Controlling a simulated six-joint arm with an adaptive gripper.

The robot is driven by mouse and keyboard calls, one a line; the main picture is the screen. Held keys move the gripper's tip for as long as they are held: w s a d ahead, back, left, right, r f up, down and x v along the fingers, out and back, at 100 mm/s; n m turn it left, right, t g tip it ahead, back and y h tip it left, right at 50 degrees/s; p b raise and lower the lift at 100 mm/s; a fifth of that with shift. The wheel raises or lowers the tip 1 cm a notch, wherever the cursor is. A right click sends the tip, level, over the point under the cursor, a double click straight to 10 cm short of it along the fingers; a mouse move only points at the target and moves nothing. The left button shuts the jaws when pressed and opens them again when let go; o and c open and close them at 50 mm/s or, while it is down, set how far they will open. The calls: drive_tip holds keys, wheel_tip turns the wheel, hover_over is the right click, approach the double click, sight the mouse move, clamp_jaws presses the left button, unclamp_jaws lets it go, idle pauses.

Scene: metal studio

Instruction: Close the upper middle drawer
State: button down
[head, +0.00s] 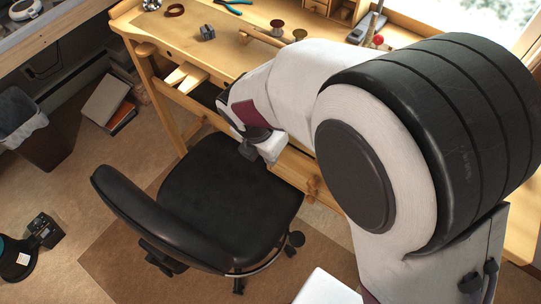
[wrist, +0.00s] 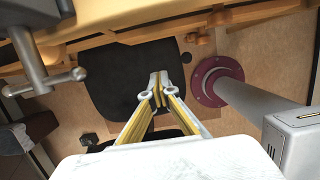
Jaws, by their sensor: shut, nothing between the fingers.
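The wooden workbench (head: 225,55) fills the back of the head view. Below its top, a wooden drawer front (head: 291,168) with a round knob shows beside my arm. My arm covers much of the bench front, so I cannot tell which drawer this is or how far out it stands. In the wrist view, wooden fronts with knobs (wrist: 200,40) run along the top. My gripper (wrist: 158,78) is shut and empty, its fingertips together over the dark chair. It appears apart from the drawer fronts. In the head view my arm's end is by the bench front, with the fingertips not clear.
A black chair (head: 235,190) stands close in front of the bench. A metal vise handle (wrist: 45,82) juts out at the left of the wrist view. A waste bin (head: 38,130) and books (head: 106,102) are on the floor at left. Tools lie on the benchtop.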

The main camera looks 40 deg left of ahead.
drive_tip(key=shift+t, duration=0.8)
drive_tip(key=a, duration=0.1)
drive_tip(key=s+a, duration=0.2)
drive_tip(key=shift+a, duration=0.35)
drive_tip(key=shift+w+f, duration=0.1)
drive_tip(key=w+f, duration=0.7)
drive_tip(key=f, duration=0.2)
drive_tip(key=shift+w, duration=0.35)
drive_tip(key=shift+f, duration=0.1)
